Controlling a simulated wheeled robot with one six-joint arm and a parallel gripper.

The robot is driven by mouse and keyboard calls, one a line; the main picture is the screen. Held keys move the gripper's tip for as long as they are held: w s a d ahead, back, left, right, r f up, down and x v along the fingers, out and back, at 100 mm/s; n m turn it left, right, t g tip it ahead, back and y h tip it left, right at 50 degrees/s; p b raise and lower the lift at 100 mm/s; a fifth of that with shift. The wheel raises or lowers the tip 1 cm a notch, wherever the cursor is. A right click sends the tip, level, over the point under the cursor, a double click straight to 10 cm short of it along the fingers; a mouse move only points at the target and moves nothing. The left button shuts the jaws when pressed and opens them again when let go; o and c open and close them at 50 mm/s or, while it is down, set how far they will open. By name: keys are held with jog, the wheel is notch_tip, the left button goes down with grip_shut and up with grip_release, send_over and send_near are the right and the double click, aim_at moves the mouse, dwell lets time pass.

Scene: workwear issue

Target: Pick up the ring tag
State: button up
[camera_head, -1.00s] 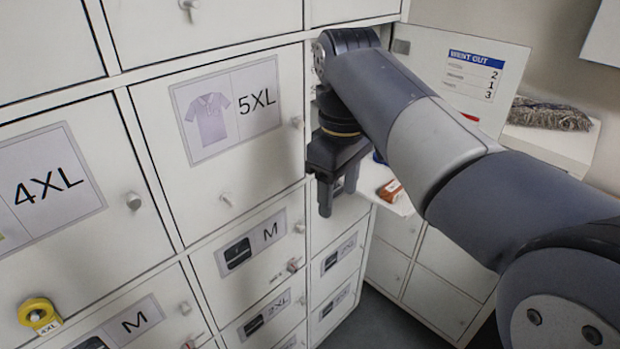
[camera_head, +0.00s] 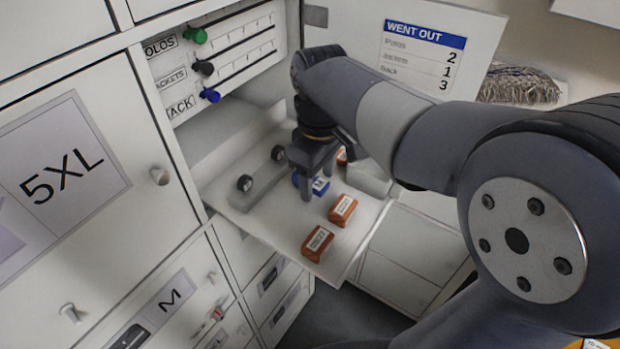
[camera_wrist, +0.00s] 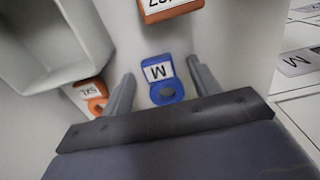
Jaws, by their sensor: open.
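A blue ring tag marked M (camera_wrist: 161,71) lies flat on the white shelf. In the wrist view it sits between the two open fingers of my gripper (camera_wrist: 162,80), its ring towards the palm. In the head view the blue tag (camera_head: 320,186) is partly hidden behind my gripper (camera_head: 316,186), which points down over the shelf. I cannot tell how high the fingertips are above the shelf. An orange ring tag marked 5XL (camera_wrist: 91,91) lies outside the left finger in the wrist view.
Two orange labelled blocks (camera_head: 342,210) (camera_head: 318,242) lie near the front of the shelf (camera_head: 290,232). A grey bar with dark knobs (camera_head: 262,178) is on its left. A slider panel (camera_head: 225,55) is behind, and an open door with a "WENT OUT" sheet (camera_head: 424,50) stands right.

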aim_at(318, 183)
jog(key=shift+c, duration=0.2)
jog(key=c, duration=1)
notch_tip(318, 183, up, 10)
jog(key=shift+f, duration=0.1)
